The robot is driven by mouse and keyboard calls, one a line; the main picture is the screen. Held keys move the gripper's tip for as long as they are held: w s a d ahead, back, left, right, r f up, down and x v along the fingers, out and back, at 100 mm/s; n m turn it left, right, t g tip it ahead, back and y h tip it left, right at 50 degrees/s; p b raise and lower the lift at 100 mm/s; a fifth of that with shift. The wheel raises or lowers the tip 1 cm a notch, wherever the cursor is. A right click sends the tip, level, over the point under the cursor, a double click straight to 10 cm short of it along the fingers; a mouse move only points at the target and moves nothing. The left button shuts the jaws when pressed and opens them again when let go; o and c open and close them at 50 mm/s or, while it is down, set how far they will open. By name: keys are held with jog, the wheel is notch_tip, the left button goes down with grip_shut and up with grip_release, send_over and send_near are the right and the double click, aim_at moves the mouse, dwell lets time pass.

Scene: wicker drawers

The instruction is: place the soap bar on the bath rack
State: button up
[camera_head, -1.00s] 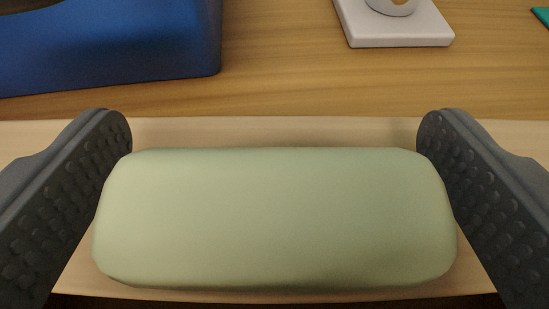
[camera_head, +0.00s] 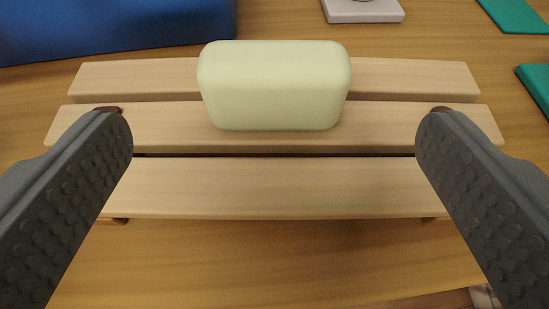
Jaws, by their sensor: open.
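A pale green soap bar (camera_head: 274,86) lies on the wooden slatted bath rack (camera_head: 270,187). It rests across the back and middle slats, a little left of the rack's centre. The front slat is bare. My gripper (camera_head: 274,118) is open, with its two dark studded fingers wide apart at the left and right of the picture. The fingers do not touch the soap, which sits between and beyond them.
A blue object (camera_head: 110,25) stands at the back left, close to the rack. A white square block (camera_head: 363,10) is at the back. Two green flat pieces (camera_head: 517,13) lie at the right. The wooden surface in front of the rack is mostly clear.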

jog(key=shift+v, duration=1.55)
jog(key=shift+r, duration=0.15)
notch_tip(320, 180, up, 21)
jog(key=s+a+t+y, duration=0.1)
jog(key=a, duration=0.1)
jog(key=s+d+r, duration=0.1)
jog(key=s+r, duration=0.5)
jog(key=r, duration=0.4)
jog(key=s+d+r+n+t, duration=0.1)
jog(key=s+d+r, duration=0.1)
jog(key=s+r, duration=0.5)
notch_tip(320, 180, up, 3)
jog(key=shift+r, duration=0.1)
notch_tip(320, 180, up, 3)
jog(key=p, duration=0.3)
